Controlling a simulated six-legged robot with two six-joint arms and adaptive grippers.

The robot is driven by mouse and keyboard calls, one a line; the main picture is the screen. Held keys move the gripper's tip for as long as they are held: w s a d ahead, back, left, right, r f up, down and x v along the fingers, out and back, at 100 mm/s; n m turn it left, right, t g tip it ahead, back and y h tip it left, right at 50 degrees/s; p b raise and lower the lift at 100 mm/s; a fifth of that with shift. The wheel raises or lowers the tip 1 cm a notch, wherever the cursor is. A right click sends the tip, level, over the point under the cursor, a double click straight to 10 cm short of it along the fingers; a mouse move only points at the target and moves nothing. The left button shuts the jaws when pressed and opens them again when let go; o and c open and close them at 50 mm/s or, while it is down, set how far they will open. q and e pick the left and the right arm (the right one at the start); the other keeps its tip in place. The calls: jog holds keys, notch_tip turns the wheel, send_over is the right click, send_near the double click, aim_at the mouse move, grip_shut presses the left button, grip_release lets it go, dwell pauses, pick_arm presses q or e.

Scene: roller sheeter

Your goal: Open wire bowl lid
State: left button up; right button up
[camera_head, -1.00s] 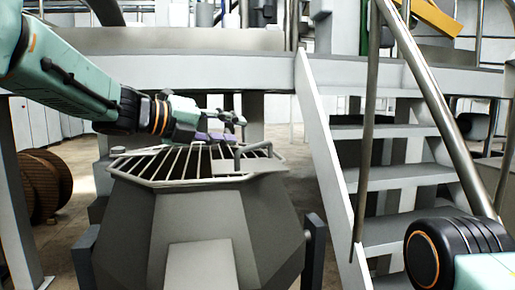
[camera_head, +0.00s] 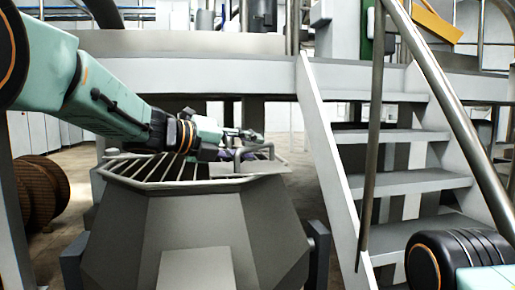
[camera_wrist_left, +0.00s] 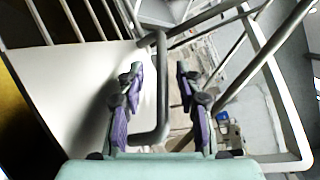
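The wire lid (camera_head: 155,168), a pale grate of bars, lies over the dark grey bowl (camera_head: 200,225) in the head view and looks closed. Its bent bar handle (camera_head: 248,151) stands up at the lid's right side. My left gripper (camera_head: 250,140) reaches over the lid to the handle. In the left wrist view, my left gripper (camera_wrist_left: 158,78) is open, with purple pads on both fingers. The handle (camera_wrist_left: 161,95) runs between the fingers with visible gaps on both sides. My right arm shows at the lower right of the head view, but its gripper is out of view.
Grey stairs (camera_head: 405,183) with a rail (camera_head: 450,120) rise just right of the bowl. A raised platform (camera_head: 220,75) spans the back. A brown cable reel (camera_head: 40,190) stands at the left. Some floor is clear between bowl and stairs.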

aim_at(258, 147)
pick_arm(q)
jog(key=shift+w+d, duration=0.25)
jog(key=shift+d, duration=0.75)
jog(key=shift+w+d+f, duration=0.1)
jog(key=shift+w+d, duration=0.15)
jog(key=shift+w+f, duration=0.35)
jog(key=shift+w, duration=0.25)
jog(key=shift+s+r, duration=0.3)
jog(key=shift+s, duration=0.2)
jog(key=c, duration=0.3)
jog(key=shift+d, duration=0.1)
jog(key=shift+c, duration=0.9)
jog(key=shift+w+f, duration=0.1)
jog(key=shift+w, duration=0.15)
grip_shut()
